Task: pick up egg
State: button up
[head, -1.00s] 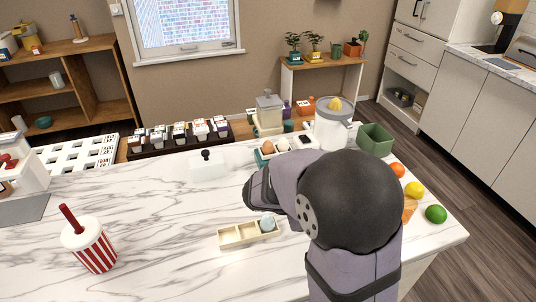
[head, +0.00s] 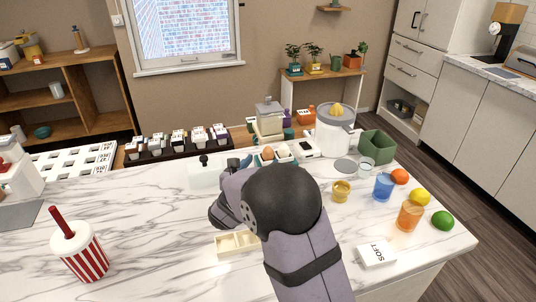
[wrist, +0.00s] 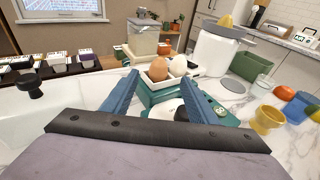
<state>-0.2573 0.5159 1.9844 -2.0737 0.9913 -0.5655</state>
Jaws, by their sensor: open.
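A brown egg (wrist: 158,69) and a white egg (wrist: 178,66) sit in a small white tray (wrist: 168,88) on a teal scale-like base (wrist: 218,112). The brown egg also shows in the head view (head: 267,153). My gripper (wrist: 160,80) is open and empty, its two blue fingers pointing toward the tray with the eggs framed between them, apparently still short of them. In the head view my gripper (head: 240,163) is just left of the tray. A pale wooden divided tray (head: 228,246) is partly hidden behind my arm.
A white lidded dish (head: 203,174) with a black knob stands left of my gripper. A juicer (head: 333,130) and green bin (head: 376,146) stand right of the eggs. Cups, fruit and a white "SOFT" box (head: 376,254) occupy the right side. A striped cup (head: 87,255) stands front left.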

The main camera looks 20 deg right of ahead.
aim_at(266, 154)
jog(key=shift+p+x, duration=1)
jog(key=shift+x, duration=1.95)
jog(key=shift+w+a, duration=0.1)
jog(key=c, duration=1.1)
